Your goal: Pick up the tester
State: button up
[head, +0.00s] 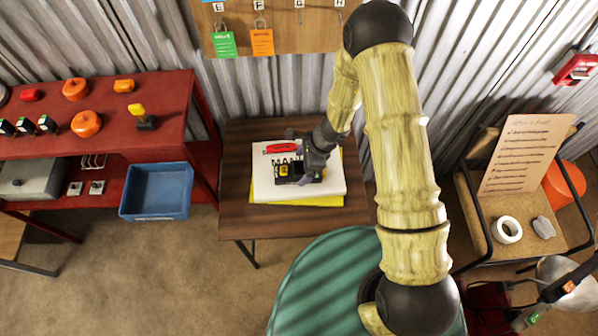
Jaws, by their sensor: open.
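A small black device with a yellow patch (284,170), which looks like the tester, lies on white and yellow sheets on the small brown table. My gripper (306,172) is open and low over the sheets, right beside the device's right side. The gripper hides part of that side. I cannot tell whether the fingers touch it or stand around it.
A red tool (279,148) lies just behind the device on the white sheet (268,190). The brown table (240,218) is otherwise clear. A red bench (150,95) with several small items and a blue bin (160,190) stand left. A cart (540,225) stands right.

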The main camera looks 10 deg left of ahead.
aim_at(296, 171)
jog(key=shift+x, duration=1.95)
jog(key=shift+r, duration=0.1)
jog(key=shift+a, duration=0.1)
jog(key=c, duration=1.2)
jog(key=shift+c, duration=0.2)
jog(key=shift+r, duration=0.1)
notch_tip(296, 171, up, 10)
jog(key=p, duration=0.1)
